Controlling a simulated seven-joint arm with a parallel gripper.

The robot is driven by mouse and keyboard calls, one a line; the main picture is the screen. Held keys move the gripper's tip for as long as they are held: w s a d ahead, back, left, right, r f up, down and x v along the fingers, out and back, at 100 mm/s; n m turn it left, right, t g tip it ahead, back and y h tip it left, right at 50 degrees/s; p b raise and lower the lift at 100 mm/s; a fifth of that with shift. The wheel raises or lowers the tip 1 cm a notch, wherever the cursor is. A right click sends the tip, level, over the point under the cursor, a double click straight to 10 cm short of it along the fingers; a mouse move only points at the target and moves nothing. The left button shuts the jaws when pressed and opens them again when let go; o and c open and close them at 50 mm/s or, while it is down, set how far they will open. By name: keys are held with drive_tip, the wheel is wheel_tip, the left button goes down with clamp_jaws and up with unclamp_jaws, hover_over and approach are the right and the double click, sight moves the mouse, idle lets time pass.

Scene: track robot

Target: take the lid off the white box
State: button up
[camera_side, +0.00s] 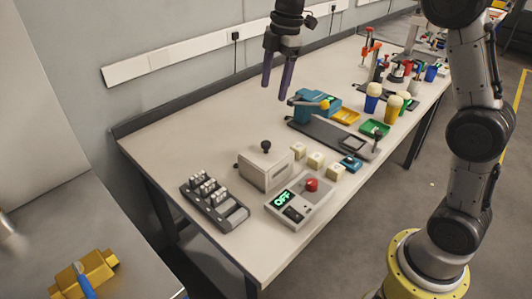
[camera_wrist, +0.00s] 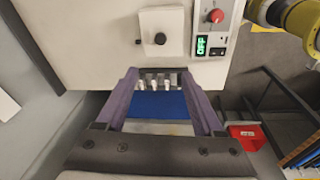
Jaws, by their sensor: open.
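The white box (camera_side: 264,170) stands near the front left of the table, closed by its lid (camera_side: 265,156) with a black ball knob (camera_side: 266,146) on top. In the wrist view the box (camera_wrist: 173,22) is near the top edge, and its knob (camera_wrist: 160,39) shows above the fingertips. My gripper (camera_side: 275,94) hangs high over the table's back edge, well above and apart from the box. It points down, open and empty. In the wrist view the purple fingers (camera_wrist: 159,76) are spread apart.
A control panel (camera_side: 302,201) with a red button and a green OFF display is right of the box. A dark rack (camera_side: 214,205) stands to its left. Several cream cubes (camera_side: 316,160) sit behind the panel. The table's left and back areas are clear.

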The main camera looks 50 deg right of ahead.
drive_tip(key=g, duration=0.1)
approach(266, 143)
wheel_tip(266, 143, down, 4)
drive_tip(key=shift+w+a+f, duration=0.1)
drive_tip(key=shift+f, duration=0.05)
drive_tip(key=shift+a+f, duration=0.2)
drive_tip(key=shift+f, duration=1.25)
drive_tip(key=shift+a+f, duration=0.15)
drive_tip(key=shift+f, duration=1.3)
clamp_jaws()
